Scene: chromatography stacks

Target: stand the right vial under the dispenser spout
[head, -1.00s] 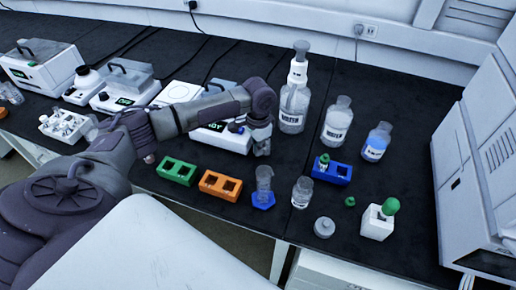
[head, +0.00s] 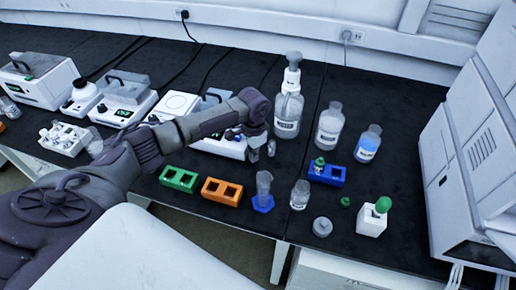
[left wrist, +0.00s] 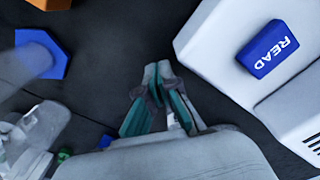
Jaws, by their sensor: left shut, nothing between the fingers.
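A small green-capped vial (head: 319,165) stands in the left hole of the blue rack (head: 338,177); the other hole looks empty. I cannot tell any other small vial apart. The tall clear bottle with a white pump top (head: 288,112) stands behind; I cannot make out clearly which thing is the dispenser spout. My left gripper (head: 260,152) hangs in front of the benchtop instruments, left of the pump bottle. In the left wrist view, its fingers (left wrist: 157,70) come together at the tips, empty. My right gripper is not in view.
A clear cylinder on a blue hexagonal base (head: 263,202), an open jar (head: 300,195), a grey lid (head: 322,227) and a loose green cap (head: 345,201) stand near the front edge. Orange (head: 222,191) and green (head: 180,179) racks are left.

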